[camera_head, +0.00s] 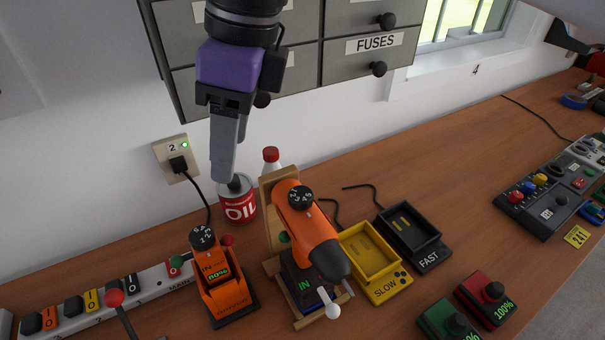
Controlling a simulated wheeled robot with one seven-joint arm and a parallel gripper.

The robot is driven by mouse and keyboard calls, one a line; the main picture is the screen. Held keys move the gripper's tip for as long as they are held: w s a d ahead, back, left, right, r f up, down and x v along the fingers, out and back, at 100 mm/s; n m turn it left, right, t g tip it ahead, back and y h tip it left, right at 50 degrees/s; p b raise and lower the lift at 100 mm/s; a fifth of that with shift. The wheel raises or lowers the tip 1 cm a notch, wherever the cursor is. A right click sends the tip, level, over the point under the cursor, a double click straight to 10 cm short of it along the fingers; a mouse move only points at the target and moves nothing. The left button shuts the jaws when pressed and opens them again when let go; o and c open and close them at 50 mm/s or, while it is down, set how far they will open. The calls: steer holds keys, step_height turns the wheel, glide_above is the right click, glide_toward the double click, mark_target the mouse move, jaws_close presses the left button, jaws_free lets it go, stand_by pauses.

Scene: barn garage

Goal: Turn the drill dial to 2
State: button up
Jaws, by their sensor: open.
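The orange drill (309,232) leans on a wooden stand (279,198) on the workbench, its dark nose pointing down and toward the right front. A black dial (301,198) with white numbers sits on top of the drill. The numbers are too small to read surely. My gripper (225,178) hangs fingers down, above and left of the drill, apart from the dial. It is open and empty; its grey fingers are seen nearly edge-on and overlap.
A smaller orange device (219,287) with its own black dial (202,237) stands left of the drill. The OIL can (238,202) is behind. Yellow SLOW (372,254) and black FAST (414,240) trays lie to the right. Grey drawers (345,45) hang above. Bench farther right is partly clear.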

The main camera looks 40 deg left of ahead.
steer(key=t+h, duration=0.1)
steer(key=h, duration=0.1)
glide_above(300, 194)
steer(key=shift+w+a+f, duration=0.1)
steer(key=shift+a+f, duration=0.05)
steer(key=shift+f, duration=0.45)
steer(key=shift+d+n, duration=0.25)
steer(key=shift+n, duration=0.05)
steer(key=shift+f+p, duration=0.85)
steer(key=shift+f, duration=3.05)
jaws_close()
